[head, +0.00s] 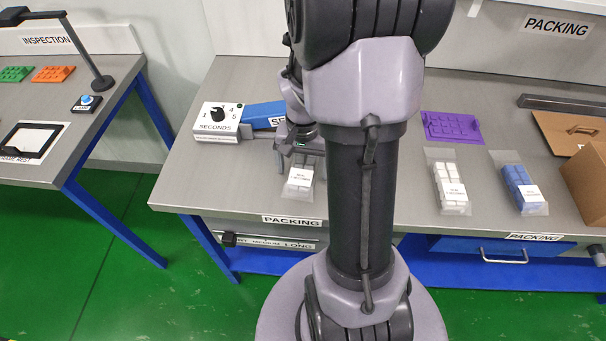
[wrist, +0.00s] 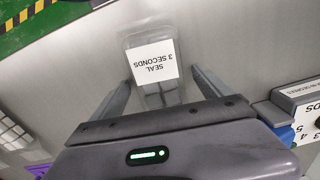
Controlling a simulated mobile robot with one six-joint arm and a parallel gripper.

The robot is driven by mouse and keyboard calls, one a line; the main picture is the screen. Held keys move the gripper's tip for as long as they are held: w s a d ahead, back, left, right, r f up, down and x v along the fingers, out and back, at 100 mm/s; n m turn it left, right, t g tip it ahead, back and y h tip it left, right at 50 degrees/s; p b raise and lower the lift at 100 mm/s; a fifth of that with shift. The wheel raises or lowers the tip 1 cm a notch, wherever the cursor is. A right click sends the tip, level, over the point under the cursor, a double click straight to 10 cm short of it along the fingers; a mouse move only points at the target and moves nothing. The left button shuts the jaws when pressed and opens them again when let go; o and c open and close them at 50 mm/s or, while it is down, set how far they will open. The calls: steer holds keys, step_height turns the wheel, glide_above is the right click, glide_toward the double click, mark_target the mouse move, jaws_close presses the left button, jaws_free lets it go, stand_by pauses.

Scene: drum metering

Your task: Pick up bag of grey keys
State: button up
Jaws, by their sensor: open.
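The bag of grey keys (head: 299,179) is a clear bag with a white label, lying on the packing bench near its front edge. It also shows in the wrist view (wrist: 158,96), where its label reads "SEAL 3 SECONDS". My gripper (wrist: 162,77) is open, with one finger on each side of the bag and a gap to both. In the head view my gripper (head: 303,153) is over the bag's far end and hides part of it. I cannot tell how high the fingertips are above the bench.
A blue sealer (head: 262,112) and a white "SECONDS" box (head: 217,122) stand just left of my gripper. A bag of white keys (head: 450,186), a bag of blue keys (head: 521,189), a purple tray (head: 452,127) and a cardboard box (head: 586,178) are to the right.

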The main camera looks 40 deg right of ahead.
steer(key=shift+r, duration=0.15)
steer(key=c, duration=1.7)
